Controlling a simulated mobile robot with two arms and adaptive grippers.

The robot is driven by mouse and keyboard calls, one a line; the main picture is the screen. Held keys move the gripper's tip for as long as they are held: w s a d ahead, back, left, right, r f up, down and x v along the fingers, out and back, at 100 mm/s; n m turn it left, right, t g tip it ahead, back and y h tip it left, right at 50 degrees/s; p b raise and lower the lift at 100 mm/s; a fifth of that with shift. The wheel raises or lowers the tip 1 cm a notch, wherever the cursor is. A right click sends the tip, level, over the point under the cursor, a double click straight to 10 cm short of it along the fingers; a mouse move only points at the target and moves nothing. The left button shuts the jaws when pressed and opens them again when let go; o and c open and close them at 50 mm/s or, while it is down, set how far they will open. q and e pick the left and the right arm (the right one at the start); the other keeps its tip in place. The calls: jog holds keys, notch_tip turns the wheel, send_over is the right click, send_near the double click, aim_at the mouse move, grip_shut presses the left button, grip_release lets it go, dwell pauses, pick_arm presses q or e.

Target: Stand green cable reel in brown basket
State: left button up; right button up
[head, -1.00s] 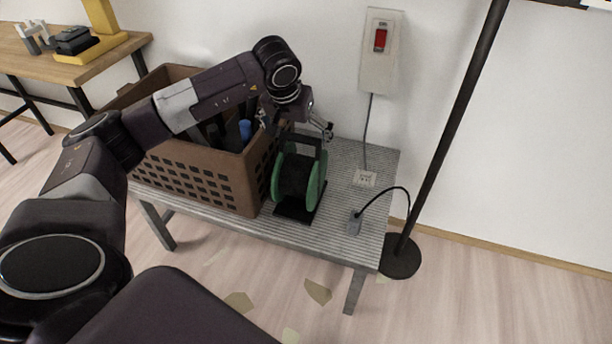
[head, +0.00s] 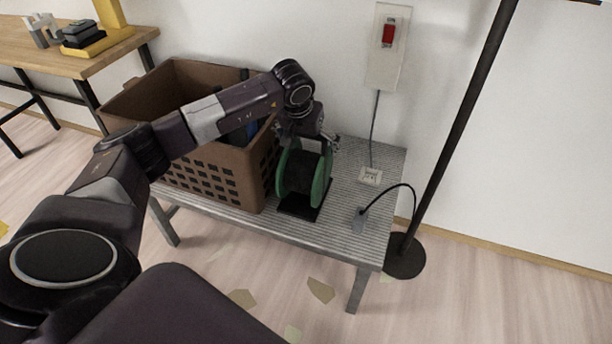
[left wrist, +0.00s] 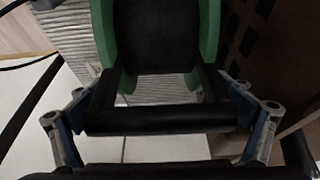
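The green cable reel (head: 320,183) with black cable stands upright on its black base on a ribbed grey bench, right of the brown basket (head: 222,180). The basket has slotted walls; my left arm partly covers its opening. My left gripper (head: 308,140) is over the top of the reel. In the left wrist view the reel (left wrist: 209,35) fills the top middle, and its black handle bar (left wrist: 160,120) lies between the widely spread fingers of my left gripper (left wrist: 160,112). Whether the fingers touch the bar is unclear. My right gripper is out of view.
Dark items and a blue piece (head: 250,130) show inside the basket. A socket block (head: 370,176) and a grey plug (head: 358,221) lie on the bench's right. A black lamp pole (head: 450,130) stands beside it. A red wall switch (head: 388,34) is behind.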

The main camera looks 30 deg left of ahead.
pick_arm(q)
jog(key=c, duration=1.8)
jog(key=shift+w+r, duration=0.1)
jog(key=shift+r, duration=0.05)
jog(key=shift+c, duration=0.4)
